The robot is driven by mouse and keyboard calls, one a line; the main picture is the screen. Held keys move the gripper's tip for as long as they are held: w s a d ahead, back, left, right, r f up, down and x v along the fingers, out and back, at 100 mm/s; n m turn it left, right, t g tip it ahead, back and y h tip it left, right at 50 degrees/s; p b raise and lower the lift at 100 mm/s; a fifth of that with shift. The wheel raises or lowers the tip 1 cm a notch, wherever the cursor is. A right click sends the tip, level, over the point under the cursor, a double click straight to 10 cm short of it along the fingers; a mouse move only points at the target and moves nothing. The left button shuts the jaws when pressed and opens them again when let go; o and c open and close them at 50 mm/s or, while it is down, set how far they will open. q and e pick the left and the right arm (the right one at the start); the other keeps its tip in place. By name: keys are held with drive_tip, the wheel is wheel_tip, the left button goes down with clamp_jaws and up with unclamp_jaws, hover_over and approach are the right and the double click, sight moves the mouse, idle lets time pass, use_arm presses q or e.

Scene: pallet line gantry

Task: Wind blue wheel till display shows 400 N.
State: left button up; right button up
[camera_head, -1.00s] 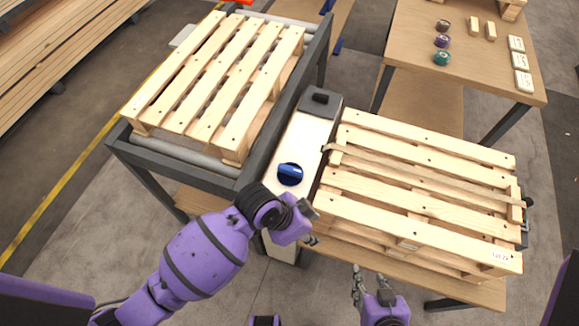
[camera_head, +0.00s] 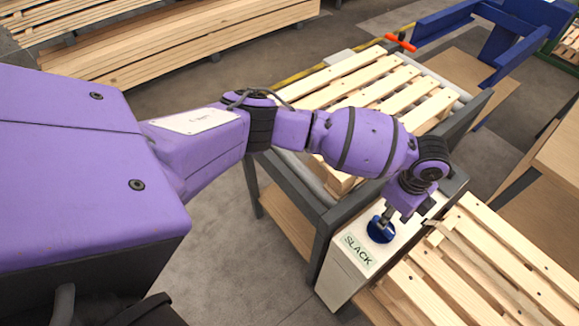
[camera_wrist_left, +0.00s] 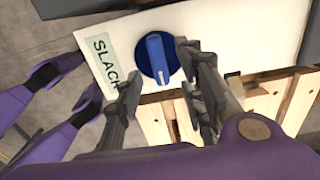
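The blue wheel (camera_head: 380,229) is a round knob with a raised bar across it. It sits on the pale top of a box between the two pallets. It also shows in the wrist view (camera_wrist_left: 147,66), its bar pointing up and down there. The display (camera_head: 357,249) beside it reads "SLACK". My left gripper (camera_head: 386,214) is over the wheel from above. In the wrist view its fingers (camera_wrist_left: 165,95) are apart, one on each side of the wheel's near part; I cannot tell whether they touch it. My right gripper is not clearly in view.
A pallet (camera_head: 395,92) lies on a dark-framed roller conveyor (camera_head: 350,212) behind my arm. Another pallet (camera_head: 470,265) with a strap lies right of the box. Blue steel framing (camera_head: 505,35) stands at the back right. Open floor lies left of the box.

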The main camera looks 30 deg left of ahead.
use_arm(q)
wheel_tip(320, 180, down, 5)
drive_tip(key=shift+s+f, duration=0.1)
drive_tip(key=shift+f, duration=0.1)
clamp_jaws()
